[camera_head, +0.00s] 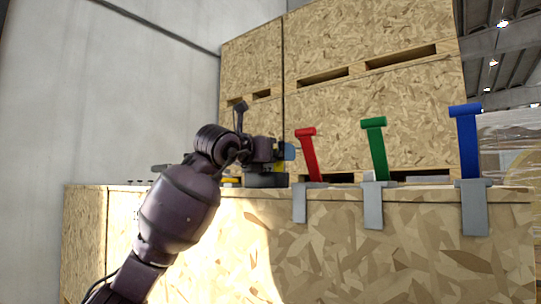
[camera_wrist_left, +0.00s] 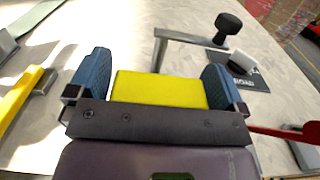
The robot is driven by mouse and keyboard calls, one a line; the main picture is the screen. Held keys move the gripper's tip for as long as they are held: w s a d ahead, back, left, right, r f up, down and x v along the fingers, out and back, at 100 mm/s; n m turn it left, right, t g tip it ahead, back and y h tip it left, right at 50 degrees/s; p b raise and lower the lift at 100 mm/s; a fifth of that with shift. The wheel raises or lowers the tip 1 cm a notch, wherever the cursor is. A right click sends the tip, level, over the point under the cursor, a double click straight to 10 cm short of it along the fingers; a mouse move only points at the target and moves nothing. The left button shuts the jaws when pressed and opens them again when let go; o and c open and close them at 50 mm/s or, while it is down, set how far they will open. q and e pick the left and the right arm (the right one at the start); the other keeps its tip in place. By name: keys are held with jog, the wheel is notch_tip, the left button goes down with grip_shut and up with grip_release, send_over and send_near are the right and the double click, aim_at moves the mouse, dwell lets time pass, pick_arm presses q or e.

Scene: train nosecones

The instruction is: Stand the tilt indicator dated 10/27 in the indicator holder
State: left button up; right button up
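My left gripper (camera_head: 278,152) is above the top of the wooden crate. In the left wrist view, its two blue fingertips (camera_wrist_left: 156,82) stand on either side of a yellow block (camera_wrist_left: 158,90) and appear to touch its ends. A little yellow also shows by the gripper in the head view (camera_head: 250,166). No date is readable on the block, so I cannot tell if it is the 10/27 indicator. I cannot identify the indicator holder for certain. My right gripper is not in view.
The wooden crate (camera_head: 380,250) carries red (camera_head: 306,148), green (camera_head: 376,145) and blue (camera_head: 467,140) handles on grey clamps along its front edge. A grey bracket with a black knob (camera_wrist_left: 229,23) and a dark lettered plate (camera_wrist_left: 238,72) lie beyond the gripper. Stacked crates (camera_head: 370,60) stand behind.

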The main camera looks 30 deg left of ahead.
pick_arm(q)
jog(key=s+b, duration=0.2)
jog(key=s, duration=0.8)
jog(key=shift+s+a, duration=0.4)
